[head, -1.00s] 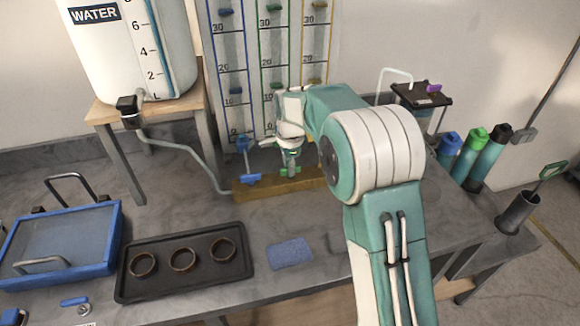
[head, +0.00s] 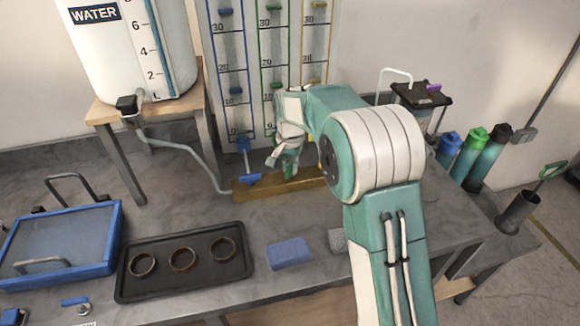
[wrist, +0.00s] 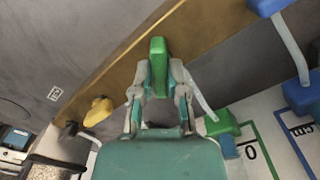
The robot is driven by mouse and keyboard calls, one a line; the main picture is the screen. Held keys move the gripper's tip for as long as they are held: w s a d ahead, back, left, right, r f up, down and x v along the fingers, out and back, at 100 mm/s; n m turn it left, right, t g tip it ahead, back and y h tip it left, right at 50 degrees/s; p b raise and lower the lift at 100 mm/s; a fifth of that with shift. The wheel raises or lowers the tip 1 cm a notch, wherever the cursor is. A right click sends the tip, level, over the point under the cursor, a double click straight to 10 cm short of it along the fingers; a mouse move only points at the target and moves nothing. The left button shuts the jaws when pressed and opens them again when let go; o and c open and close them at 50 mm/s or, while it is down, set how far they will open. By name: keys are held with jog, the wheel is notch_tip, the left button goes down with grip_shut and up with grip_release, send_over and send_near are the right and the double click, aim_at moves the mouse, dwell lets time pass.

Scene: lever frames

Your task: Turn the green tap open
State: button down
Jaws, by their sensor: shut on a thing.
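The green tap's handle (wrist: 158,66) stands between the two fingers of my gripper (wrist: 159,80) in the wrist view. The fingers are shut on it, one on each side. A pale pipe runs from behind the right finger to a green block (wrist: 222,123) beside the measuring board. In the head view my gripper (head: 284,160) is down at the wooden rail (head: 250,190), right of the blue tap (head: 249,178). There the gripper covers the green handle. The handle's angle is hard to judge from the head view.
A yellow tap handle (wrist: 98,111) sits left of the gripper in the wrist view, and a blue one (wrist: 267,6) at the upper right. A water tank (head: 130,60) stands at the left. A black tray (head: 205,280) and blue sponge (head: 289,252) lie in front.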

aim_at(289, 167)
jog(key=n, duration=0.3)
jog(key=shift+w+n, duration=0.1)
jog(key=shift+n, duration=2.2)
jog(key=c, duration=0.7)
grip_release()
jog(key=shift+w+a, duration=0.1)
jog(key=shift+o, duration=0.2)
notch_tip(289, 167, up, 12)
